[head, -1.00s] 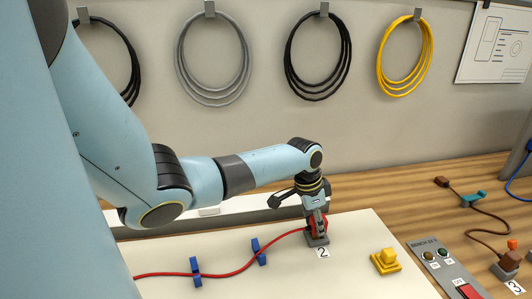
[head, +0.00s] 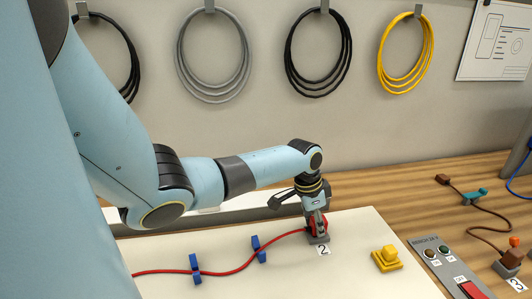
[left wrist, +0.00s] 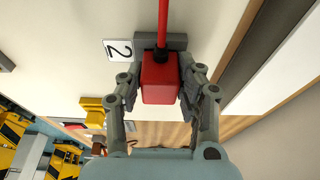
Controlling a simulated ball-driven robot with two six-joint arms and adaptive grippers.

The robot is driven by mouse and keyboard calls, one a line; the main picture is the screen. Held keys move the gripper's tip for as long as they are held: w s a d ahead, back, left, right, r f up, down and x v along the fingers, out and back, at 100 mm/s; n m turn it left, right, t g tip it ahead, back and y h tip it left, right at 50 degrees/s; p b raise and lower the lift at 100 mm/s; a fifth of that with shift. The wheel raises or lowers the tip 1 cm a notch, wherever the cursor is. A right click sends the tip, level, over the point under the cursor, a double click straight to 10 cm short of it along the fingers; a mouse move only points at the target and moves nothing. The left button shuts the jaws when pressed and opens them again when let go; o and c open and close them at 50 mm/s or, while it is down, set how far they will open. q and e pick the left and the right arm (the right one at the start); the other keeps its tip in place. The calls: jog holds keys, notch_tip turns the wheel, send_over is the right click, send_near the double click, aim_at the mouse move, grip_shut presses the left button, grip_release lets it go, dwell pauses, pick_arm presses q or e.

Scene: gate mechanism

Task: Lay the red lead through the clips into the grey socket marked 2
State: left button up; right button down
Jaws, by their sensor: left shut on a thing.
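The red lead (head: 222,273) runs across the pale board and passes through two blue clips, one at left (head: 195,271) and one nearer the socket (head: 258,252). Its red plug (left wrist: 160,80) is between the fingers of my left gripper (head: 318,230), which is shut on it. The gripper points down over the grey socket (head: 319,240) beside the label 2 (head: 323,250). In the left wrist view the socket (left wrist: 178,41) shows partly behind the plug and lead. How deep the plug sits is hidden. My right gripper is not in view.
A yellow block (head: 388,260) stands right of the socket. A grey switch panel (head: 450,270) and a brown lead (head: 486,212) lie farther right. Coiled cables, such as the yellow one (head: 406,55), hang on the back wall. The board between socket and yellow block is clear.

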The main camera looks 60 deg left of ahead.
pick_arm(q)
jog(key=shift+s+f, duration=0.1)
jog(key=shift+f, duration=0.15)
dwell(0.5)
jog(key=o, duration=1.3)
jog(key=shift+c, duration=0.2)
jog(key=v, duration=1.2)
jog(key=shift+f, duration=0.1)
